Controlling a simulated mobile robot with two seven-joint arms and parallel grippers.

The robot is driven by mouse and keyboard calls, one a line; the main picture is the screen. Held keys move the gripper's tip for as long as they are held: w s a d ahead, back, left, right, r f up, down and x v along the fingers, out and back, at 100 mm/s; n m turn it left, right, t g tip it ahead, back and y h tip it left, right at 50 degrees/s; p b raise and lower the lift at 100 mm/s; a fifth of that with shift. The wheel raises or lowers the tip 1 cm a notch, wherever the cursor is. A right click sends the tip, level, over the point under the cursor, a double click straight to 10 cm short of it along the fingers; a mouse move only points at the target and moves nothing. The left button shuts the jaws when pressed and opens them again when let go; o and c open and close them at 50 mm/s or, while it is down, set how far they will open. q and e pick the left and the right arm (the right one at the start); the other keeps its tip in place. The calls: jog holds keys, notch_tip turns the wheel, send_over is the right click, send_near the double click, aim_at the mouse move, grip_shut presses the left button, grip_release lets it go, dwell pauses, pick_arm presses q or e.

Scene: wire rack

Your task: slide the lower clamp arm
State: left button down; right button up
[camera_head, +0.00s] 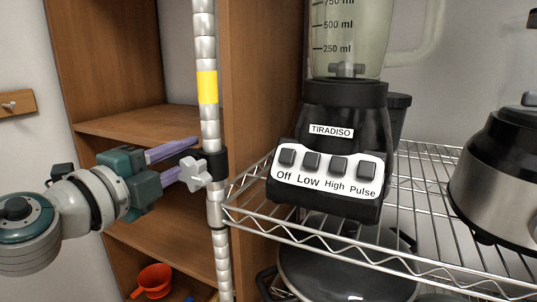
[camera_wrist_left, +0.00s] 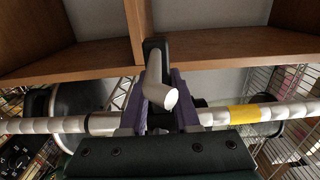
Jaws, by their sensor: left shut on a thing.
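The lower clamp arm (camera_head: 214,163) is a black clamp with a pale star-shaped knob (camera_head: 194,174), set around an upright silver segmented pole (camera_head: 208,130) below a yellow band (camera_head: 207,87). My left gripper (camera_head: 184,157) comes in from the left, its two purple fingers at the clamp, and it is shut on the clamp arm. In the left wrist view the fingers (camera_wrist_left: 160,105) lie on both sides of the dark clamp arm (camera_wrist_left: 156,52) and a pale rod-like part. The exact contact is partly hidden by the knob. My right gripper is not in view.
A wire rack (camera_head: 430,185) stands close right of the pole, carrying a blender (camera_head: 340,125) and a steel appliance (camera_head: 500,180). A dark pot (camera_head: 345,272) sits below the rack's shelf.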

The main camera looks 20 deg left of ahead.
pick_arm(q)
notch_tip(320, 180, up, 11)
jog(key=p, duration=0.7)
jog(key=shift+f, duration=0.15)
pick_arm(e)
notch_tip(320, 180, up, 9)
pick_arm(q)
jog(key=shift+f, duration=0.1)
jog(key=c, duration=0.6)
grip_release()
jog(key=shift+c, duration=0.2)
jog(key=shift+s+f, duration=0.1)
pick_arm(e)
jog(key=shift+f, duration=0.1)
pick_arm(q)
jog(key=s+b, duration=0.3)
jog(key=s, duration=0.6)
jog(key=shift+s+a, duration=0.35)
jog(key=shift+a, duration=0.05)
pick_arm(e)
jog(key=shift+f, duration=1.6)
